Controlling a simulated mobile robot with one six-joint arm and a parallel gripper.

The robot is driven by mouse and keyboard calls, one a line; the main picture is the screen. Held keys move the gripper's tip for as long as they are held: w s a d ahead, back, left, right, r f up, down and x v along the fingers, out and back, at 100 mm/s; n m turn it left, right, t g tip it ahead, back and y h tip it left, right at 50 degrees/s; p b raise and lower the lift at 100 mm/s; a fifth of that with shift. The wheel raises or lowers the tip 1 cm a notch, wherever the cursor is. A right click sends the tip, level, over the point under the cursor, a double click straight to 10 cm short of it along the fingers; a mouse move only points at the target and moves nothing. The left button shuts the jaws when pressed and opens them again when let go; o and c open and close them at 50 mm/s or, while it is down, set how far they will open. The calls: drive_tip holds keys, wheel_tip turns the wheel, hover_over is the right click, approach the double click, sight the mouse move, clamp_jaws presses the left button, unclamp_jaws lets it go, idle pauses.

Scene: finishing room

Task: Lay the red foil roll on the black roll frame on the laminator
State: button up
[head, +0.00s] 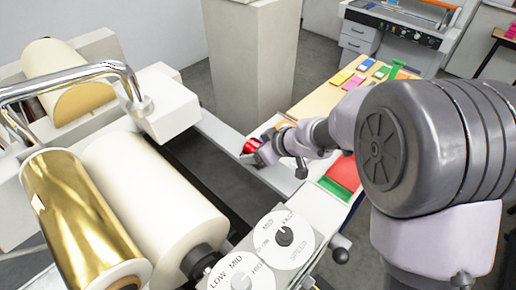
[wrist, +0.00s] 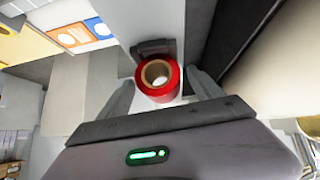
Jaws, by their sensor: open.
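The red foil roll (wrist: 173,91) sits between the two fingers of my open gripper (wrist: 160,80) in the wrist view. A gap shows between the roll and each finger, and its pale hollow core faces the camera. A dark bracket, apparently the black roll frame (wrist: 153,46), shows right at the roll's far side; whether the roll rests on it I cannot tell. In the head view the red roll (head: 251,146) is small and partly hidden by my gripper (head: 262,154), above the laminator's (head: 225,137) light side rail.
A gold foil roll (head: 75,220) and a large white roll (head: 150,195) lie on the laminator at left, under a chrome handle (head: 75,78). Dials (head: 285,237) sit at front. A table with coloured cards (head: 330,92) stands beyond, beside a grey pillar (head: 252,60).

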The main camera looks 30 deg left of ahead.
drive_tip(key=p+v, duration=0.4)
drive_tip(key=v, duration=0.8)
drive_tip(key=w+d+r+m+t+h, duration=0.1)
drive_tip(key=w+d+r+m+t, duration=0.35)
drive_tip(key=w+d+r, duration=0.2)
drive_tip(key=s+d+r+m+t+h, duration=0.1)
drive_tip(key=d+r+m+t+h, duration=0.2)
drive_tip(key=d, duration=0.6)
drive_tip(key=s+d+r+m+h, duration=0.25)
drive_tip(key=d+r+m, duration=0.2)
drive_tip(key=d, duration=0.45)
drive_tip(key=s+d+f+m+g+h, duration=0.1)
drive_tip(key=s+d+m, duration=0.2)
drive_tip(key=s, duration=0.4)
drive_tip(key=s+d+m+g+h, duration=0.1)
drive_tip(key=s+d+m+g, duration=0.1)
drive_tip(key=s+d+m, duration=0.3)
drive_tip(key=s+a+f+g+y, duration=0.1)
drive_tip(key=s+a+f+y, duration=0.1)
drive_tip(key=s+a, duration=0.3)
drive_tip(key=s, duration=0.4)
drive_tip(key=shift+a+g, duration=0.35)
drive_tip(key=shift+a, duration=0.05)
